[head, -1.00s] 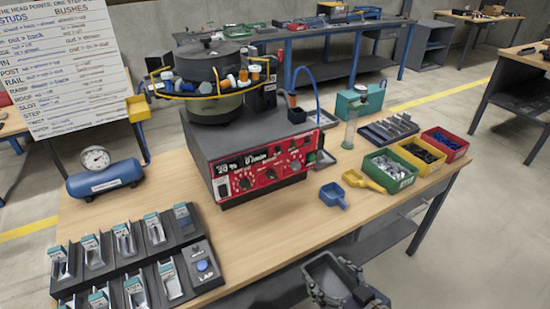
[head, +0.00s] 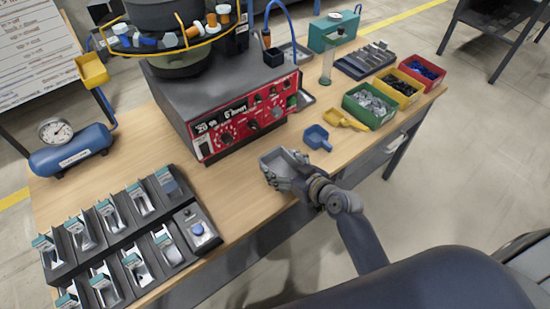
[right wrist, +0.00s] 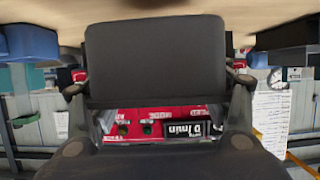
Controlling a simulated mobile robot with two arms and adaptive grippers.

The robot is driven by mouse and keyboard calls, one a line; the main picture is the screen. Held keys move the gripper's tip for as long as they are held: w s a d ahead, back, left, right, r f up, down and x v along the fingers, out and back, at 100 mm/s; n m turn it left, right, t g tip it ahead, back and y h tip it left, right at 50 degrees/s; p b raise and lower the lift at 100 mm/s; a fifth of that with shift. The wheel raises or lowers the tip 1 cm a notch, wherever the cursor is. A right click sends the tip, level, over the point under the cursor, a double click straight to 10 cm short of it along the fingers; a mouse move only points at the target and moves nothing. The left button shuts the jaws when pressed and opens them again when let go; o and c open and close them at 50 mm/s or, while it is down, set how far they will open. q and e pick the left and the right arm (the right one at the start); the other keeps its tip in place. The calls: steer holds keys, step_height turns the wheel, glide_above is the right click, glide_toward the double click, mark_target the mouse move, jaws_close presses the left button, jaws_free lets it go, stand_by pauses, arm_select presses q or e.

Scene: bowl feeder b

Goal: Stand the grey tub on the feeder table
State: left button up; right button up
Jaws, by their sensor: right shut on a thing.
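The grey tub (head: 278,160) is at the front edge of the wooden feeder table (head: 240,205), in front of the red control panel (head: 240,118). It is roughly upright with its open top showing. My right gripper (head: 296,179) is shut on its near side. In the right wrist view the dark wall of the tub (right wrist: 155,55) fills the middle between the fingers, with the red panel beyond it upside down. I cannot tell whether the tub's base touches the table. My left gripper is not in view.
A blue scoop (head: 317,137) and a yellow scoop (head: 343,119) lie right of the tub, near the green bin (head: 370,107). The black slotted rack (head: 130,235) stands at the left. Bare tabletop lies between the rack and the tub.

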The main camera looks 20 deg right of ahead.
mark_target(275, 163)
steer(key=w, duration=0.4)
steer(key=shift+w+a+f, duration=0.2)
steer(key=shift+w+a, duration=0.05)
steer(key=shift+a, duration=0.05)
steer(key=shift+f, duration=1.75)
steer(key=shift+f, duration=0.15)
steer(key=o, duration=1.1)
steer(key=shift+o, duration=0.2)
steer(key=shift+s+r, duration=0.1)
steer(key=shift+r, duration=0.1)
steer(key=v, duration=1.2)
steer(key=shift+f, duration=0.1)
